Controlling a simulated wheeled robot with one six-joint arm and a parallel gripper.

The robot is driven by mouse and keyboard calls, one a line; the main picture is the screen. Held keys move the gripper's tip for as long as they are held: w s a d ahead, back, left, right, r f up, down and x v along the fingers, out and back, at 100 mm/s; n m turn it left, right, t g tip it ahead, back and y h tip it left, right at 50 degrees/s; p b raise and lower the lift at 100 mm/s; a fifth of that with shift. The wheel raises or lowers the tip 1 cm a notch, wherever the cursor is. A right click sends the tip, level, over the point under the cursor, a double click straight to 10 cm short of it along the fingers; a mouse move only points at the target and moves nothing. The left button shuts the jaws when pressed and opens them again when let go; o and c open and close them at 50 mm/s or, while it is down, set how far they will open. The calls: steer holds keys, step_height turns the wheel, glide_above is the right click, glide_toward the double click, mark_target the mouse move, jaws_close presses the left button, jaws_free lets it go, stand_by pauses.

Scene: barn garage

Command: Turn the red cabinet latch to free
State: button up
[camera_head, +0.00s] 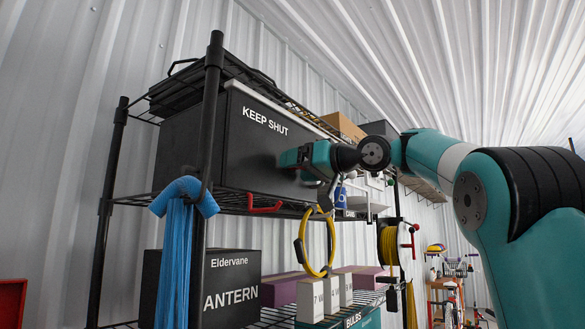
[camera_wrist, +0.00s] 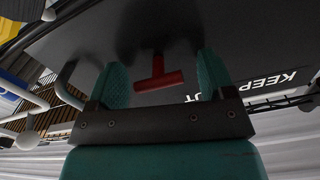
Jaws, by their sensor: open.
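The black cabinet (camera_head: 215,140) with "KEEP SHUT" on its front stands on the wire shelf. Its dark front also fills much of the wrist view (camera_wrist: 230,30). The red latch (camera_wrist: 158,81) is a T-shaped handle on that front, with its bar lying nearly crosswise between the fingers, slightly tilted. My gripper (camera_wrist: 161,60) is open, one finger beyond each end of the bar, with visible gaps. In the head view my gripper (camera_head: 290,158) is at the right part of the cabinet front and hides the latch there. Contact with the front cannot be told.
A red hook (camera_head: 264,208) sits on the shelf edge below the cabinet. A yellow cable loop (camera_head: 302,243) hangs below my gripper. Blue strands (camera_head: 175,260) hang by the black shelf post (camera_head: 208,110). A lantern box (camera_head: 225,280) stands on the lower shelf.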

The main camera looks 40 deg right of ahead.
steer(key=shift+d, duration=0.2)
steer(key=c, duration=0.8)
steer(key=shift+n, duration=0.3)
steer(key=n+b, duration=0.2)
steer(key=n, duration=0.1)
steer(key=shift+f+n, duration=0.1)
steer(key=shift+n, duration=0.2)
steer(key=n+b, duration=0.1)
steer(key=n, duration=0.3)
steer(key=shift+n, duration=0.3)
steer(key=n+b, duration=0.1)
steer(key=n, duration=0.3)
steer(key=shift+n+b, duration=0.3)
steer(key=shift+s+r+n+b, duration=0.1)
steer(key=shift+n+b, duration=0.1)
steer(key=shift+n, duration=0.9)
steer(key=shift+r+n+b, duration=0.1)
steer(key=shift+n+b, duration=0.05)
steer(key=shift+n, duration=0.95)
steer(key=shift+o, duration=0.2)
